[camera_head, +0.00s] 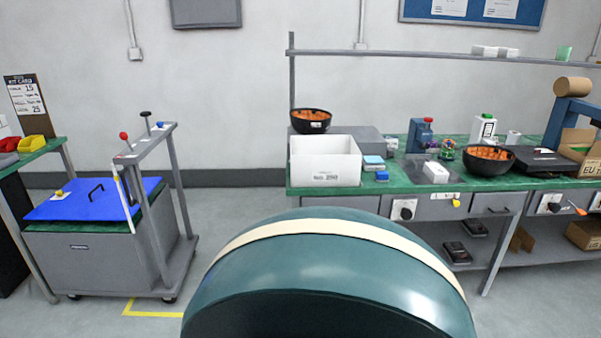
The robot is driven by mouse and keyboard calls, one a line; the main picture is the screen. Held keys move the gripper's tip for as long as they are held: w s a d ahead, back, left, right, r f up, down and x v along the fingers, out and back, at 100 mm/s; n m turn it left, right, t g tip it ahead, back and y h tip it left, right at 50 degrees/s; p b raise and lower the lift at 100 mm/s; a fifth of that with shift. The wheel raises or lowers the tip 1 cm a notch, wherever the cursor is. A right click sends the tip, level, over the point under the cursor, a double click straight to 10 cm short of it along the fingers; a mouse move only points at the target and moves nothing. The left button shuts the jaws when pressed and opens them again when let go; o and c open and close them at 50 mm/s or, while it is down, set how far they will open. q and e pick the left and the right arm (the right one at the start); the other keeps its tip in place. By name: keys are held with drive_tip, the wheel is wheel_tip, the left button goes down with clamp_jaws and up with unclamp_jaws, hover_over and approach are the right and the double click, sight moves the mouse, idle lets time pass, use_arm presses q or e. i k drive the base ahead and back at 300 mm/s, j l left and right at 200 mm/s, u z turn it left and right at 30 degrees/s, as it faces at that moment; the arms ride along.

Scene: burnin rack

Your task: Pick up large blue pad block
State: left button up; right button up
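On the green workbench, just right of an open white bin (325,178), sits a light-blue-topped block (373,161). A smaller, darker blue block (382,176) lies in front of it, near the bench's front edge. Which of the two is the large blue pad block is hard to tell at this size, though the light-blue one looks larger. Neither gripper shows in the head view.
The green workbench (450,193) also holds black bowls of orange items (311,121) (487,160), a blue device with a red knob (420,135) and a black case (540,161). A grey cart with a blue top (95,201) stands left. Floor between is clear.

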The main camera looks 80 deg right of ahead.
sight(381, 177)
drive_tip(key=z, duration=3.15)
